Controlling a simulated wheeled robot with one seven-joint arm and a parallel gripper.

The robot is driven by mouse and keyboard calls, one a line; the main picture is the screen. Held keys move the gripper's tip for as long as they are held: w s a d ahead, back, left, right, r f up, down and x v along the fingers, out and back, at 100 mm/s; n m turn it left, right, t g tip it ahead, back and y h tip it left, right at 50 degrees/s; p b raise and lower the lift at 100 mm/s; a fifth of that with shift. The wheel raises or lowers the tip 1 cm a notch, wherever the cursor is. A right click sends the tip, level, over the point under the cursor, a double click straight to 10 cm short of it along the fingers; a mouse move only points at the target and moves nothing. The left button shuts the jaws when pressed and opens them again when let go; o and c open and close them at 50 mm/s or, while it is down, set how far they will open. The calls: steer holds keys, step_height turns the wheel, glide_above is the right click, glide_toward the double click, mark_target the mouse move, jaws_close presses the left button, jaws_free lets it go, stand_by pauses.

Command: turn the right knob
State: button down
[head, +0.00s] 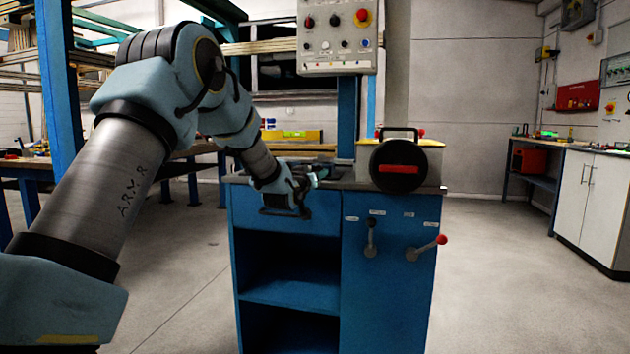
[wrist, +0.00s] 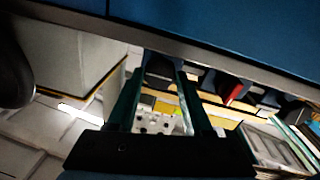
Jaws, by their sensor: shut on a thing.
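The blue cabinet (head: 285,288) carries two levers on its right front. The right lever (head: 428,247) has a red ball knob and tilts up to the right. My gripper (wrist: 163,75) shows its two fingers in the wrist view. They are shut on a dark grey piece (wrist: 160,67) near the worktop edge; I cannot tell what it is.
A cream box with a black disc and red bar (head: 400,168) stands on the worktop's right. A control panel (head: 337,38) with knobs and a red stop button hangs above. A bench with white cupboards (head: 592,195) is far right. Floor between is clear.

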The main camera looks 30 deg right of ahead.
steer(key=shift+f+n+b, duration=0.1)
steer(key=shift+n+b, duration=1.15)
steer(key=shift+n, duration=1.05)
steer(key=shift+c, duration=1.5)
jaws_free()
